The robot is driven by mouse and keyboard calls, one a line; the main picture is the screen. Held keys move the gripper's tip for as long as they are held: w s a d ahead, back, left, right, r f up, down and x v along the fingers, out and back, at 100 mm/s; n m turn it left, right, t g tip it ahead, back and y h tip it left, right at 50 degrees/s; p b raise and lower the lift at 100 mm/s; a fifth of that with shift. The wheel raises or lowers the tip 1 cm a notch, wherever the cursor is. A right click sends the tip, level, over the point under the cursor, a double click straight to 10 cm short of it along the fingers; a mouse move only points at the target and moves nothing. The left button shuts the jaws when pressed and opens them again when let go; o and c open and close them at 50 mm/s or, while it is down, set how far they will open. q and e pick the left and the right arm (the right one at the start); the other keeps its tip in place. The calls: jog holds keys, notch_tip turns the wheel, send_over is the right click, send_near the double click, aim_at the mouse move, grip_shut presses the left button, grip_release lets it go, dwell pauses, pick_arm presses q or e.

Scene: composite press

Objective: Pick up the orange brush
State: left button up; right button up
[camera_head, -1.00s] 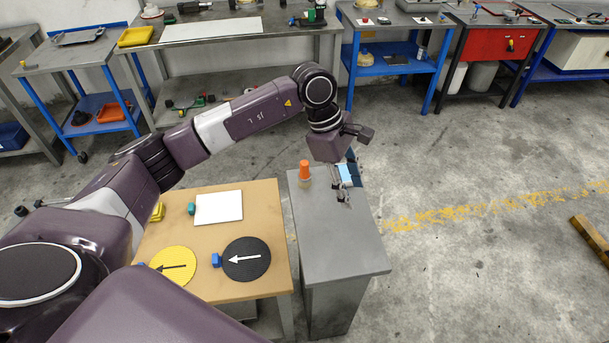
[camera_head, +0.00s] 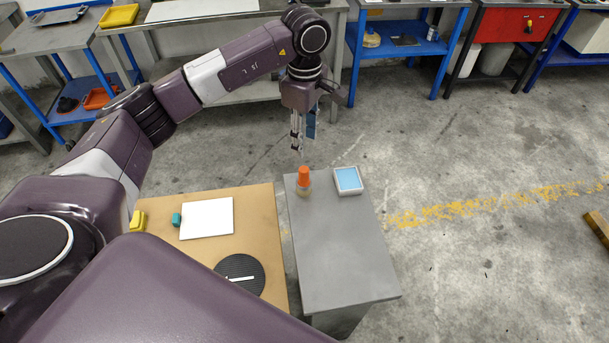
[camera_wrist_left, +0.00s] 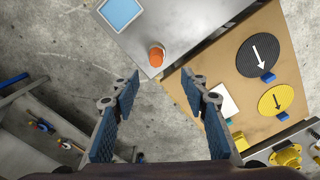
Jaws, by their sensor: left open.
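The orange brush (camera_head: 303,180) stands upright near the far left corner of the grey cabinet top (camera_head: 340,245). Its orange top is up and its lower part is pale. In the left wrist view the orange brush (camera_wrist_left: 156,56) shows from above, ahead of the fingers and between their lines. My left gripper (camera_head: 298,148) is above and just beyond the brush in the head view, apart from it. In the left wrist view my left gripper (camera_wrist_left: 159,80) is open, with nothing between its fingers. My right gripper is not in view.
A blue-topped square box (camera_head: 348,180) sits right of the brush. The wooden table (camera_head: 262,215) adjoins on the left, with a white sheet (camera_head: 207,218) and a black disc (camera_head: 240,274). The near part of the cabinet top is clear.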

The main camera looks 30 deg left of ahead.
pick_arm(q)
jog(key=b, duration=0.5)
send_over(304, 169)
jog(key=f, duration=0.5)
jog(key=shift+s+d+f, duration=0.15)
jog(key=shift+d+f, duration=0.05)
jog(key=shift+f, duration=0.2)
jog(key=shift+f+b, duration=0.4)
jog(key=shift+b, duration=0.15)
jog(key=shift+f, duration=0.8)
notch_tip(304, 169, down, 6)
jog(key=p, duration=0.2)
jog(key=shift+a+r+p, duration=0.15)
jog(key=shift+r+p, duration=0.1)
jog(key=shift+p, duration=0.15)
jog(key=shift+w+f, duration=0.2)
jog(key=shift+f, duration=0.15)
jog(key=shift+c, duration=0.2)
